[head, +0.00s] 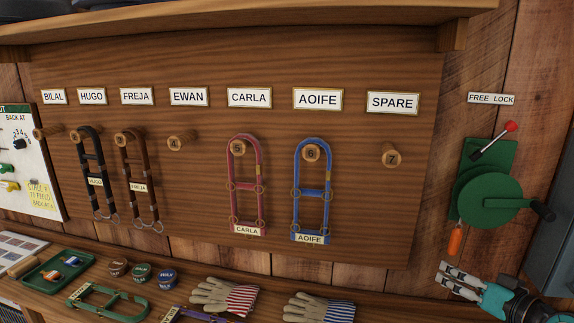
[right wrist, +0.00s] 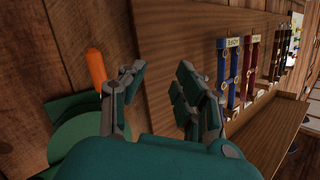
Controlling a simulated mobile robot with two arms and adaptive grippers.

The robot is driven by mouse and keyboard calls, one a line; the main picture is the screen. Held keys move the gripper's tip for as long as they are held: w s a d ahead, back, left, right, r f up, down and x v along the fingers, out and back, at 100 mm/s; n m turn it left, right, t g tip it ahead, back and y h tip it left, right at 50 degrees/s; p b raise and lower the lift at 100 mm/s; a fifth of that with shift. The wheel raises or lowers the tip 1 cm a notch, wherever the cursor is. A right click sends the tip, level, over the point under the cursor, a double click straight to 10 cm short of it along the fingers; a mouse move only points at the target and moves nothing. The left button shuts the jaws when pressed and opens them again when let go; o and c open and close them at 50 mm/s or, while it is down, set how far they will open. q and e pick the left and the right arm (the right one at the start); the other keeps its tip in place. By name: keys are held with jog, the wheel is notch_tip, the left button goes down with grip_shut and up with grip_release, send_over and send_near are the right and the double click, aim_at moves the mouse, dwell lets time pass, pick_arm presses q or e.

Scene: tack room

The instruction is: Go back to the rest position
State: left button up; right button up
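My right gripper (head: 462,282) is at the lower right of the head view, below the green winch and near the orange-handled piece. In the right wrist view its fingers (right wrist: 158,95) stand apart with nothing between them. My left gripper does not show in either view.
A wall board (head: 350,180) holds numbered pegs; black, brown, red and blue halters hang from some. A green winch (head: 490,195) with a red-knobbed lever (head: 495,138) and orange handle (head: 455,239) is right. Below, a shelf carries gloves (head: 225,297), tins (head: 140,271) and a green tray (head: 54,271).

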jog(key=s+a+f+n+g+h, duration=0.1)
jog(key=s+a+f+g, duration=0.1)
jog(key=s+a+f, duration=0.3)
jog(key=s+a+f+n+g, duration=0.15)
jog(key=s+f, duration=0.25)
jog(key=f, duration=0.4)
jog(key=s+a+f+g+h, duration=0.1)
jog(key=s+a+f+g, duration=0.25)
jog(key=f, duration=0.25)
jog(key=s+a+f+g+h, duration=0.2)
jog(key=s+a+f, duration=0.1)
jog(key=s, duration=0.6)
jog(key=s+a+f+g+h, duration=0.1)
jog(key=s+a+f+g, duration=0.15)
jog(key=s, duration=0.65)
jog(key=s+f, duration=0.3)
jog(key=f, duration=2.5)
jog(key=s+d+f+g, duration=0.2)
jog(key=s+d+f, duration=0.1)
jog(key=s+f, duration=1.1)
jog(key=shift+s+f+h, duration=0.25)
jog(key=shift+s+h, duration=0.05)
jog(key=shift+s, duration=0.65)
